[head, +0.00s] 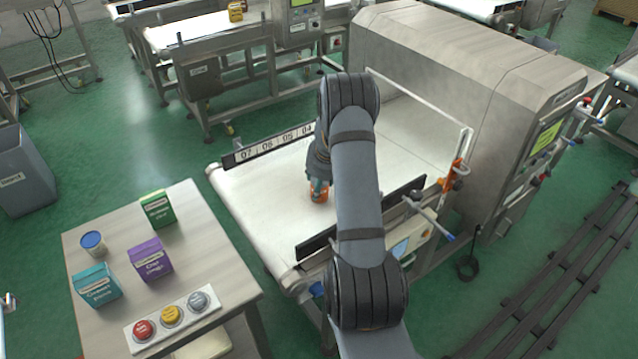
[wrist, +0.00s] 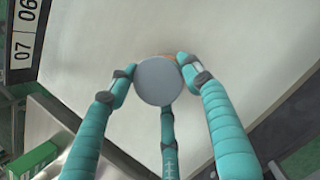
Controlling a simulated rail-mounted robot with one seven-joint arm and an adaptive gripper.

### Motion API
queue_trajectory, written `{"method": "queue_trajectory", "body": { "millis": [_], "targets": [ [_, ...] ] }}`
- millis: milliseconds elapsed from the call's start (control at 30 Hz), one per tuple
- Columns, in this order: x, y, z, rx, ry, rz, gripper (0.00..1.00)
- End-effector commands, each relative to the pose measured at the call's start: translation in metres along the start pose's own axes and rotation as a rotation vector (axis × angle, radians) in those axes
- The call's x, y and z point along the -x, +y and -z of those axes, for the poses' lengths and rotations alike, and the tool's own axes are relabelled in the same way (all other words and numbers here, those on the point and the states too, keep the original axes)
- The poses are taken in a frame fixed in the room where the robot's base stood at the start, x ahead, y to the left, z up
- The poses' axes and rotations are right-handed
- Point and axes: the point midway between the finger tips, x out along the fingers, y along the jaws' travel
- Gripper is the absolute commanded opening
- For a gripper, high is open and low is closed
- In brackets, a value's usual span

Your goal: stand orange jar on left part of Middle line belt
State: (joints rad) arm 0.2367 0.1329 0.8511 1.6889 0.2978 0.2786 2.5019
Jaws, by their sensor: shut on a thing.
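The orange jar (head: 319,194) is at the near-left part of the white belt (head: 260,200) in the middle of the head view. It looks upright and at or very close to the belt surface; I cannot tell if it touches. My gripper (head: 318,182) comes from above with teal fingers closed around it. In the wrist view the jar's round grey lid (wrist: 158,81) faces the camera, with a sliver of orange at its edge. The three teal fingers of my gripper (wrist: 160,80) surround the lid. My arm hides part of the belt in the head view.
A metal detector housing (head: 470,80) stands over the belt to the right. A numbered rail (head: 268,148) and a dark rail (head: 360,215) flank the belt. A side table (head: 190,260) holds a green box (head: 157,209), purple box (head: 150,259), teal box (head: 97,285) and blue-lidded tub (head: 92,243).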

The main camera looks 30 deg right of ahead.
Motion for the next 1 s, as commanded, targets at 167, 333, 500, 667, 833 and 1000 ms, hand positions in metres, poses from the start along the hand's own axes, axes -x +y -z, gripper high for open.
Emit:
{"method": "queue_trajectory", "body": {
  "millis": [167,333,500,667,833,1000],
  "targets": [
    [0.0001,0.0,-0.0008,0.001,-0.002,0.001,0.2],
    [-0.0033,0.0,0.0007,0.001,-0.002,0.0,0.19],
    [-0.0027,0.0,0.0008,0.0,-0.001,0.0,0.57],
    [-0.0026,-0.0001,0.0007,0.0,-0.001,0.0,0.66],
    [-0.0026,-0.0001,0.0007,0.0,-0.001,0.0,0.68],
    [0.0002,-0.0002,-0.0005,0.001,-0.001,0.0,0.68]
  ]
}}
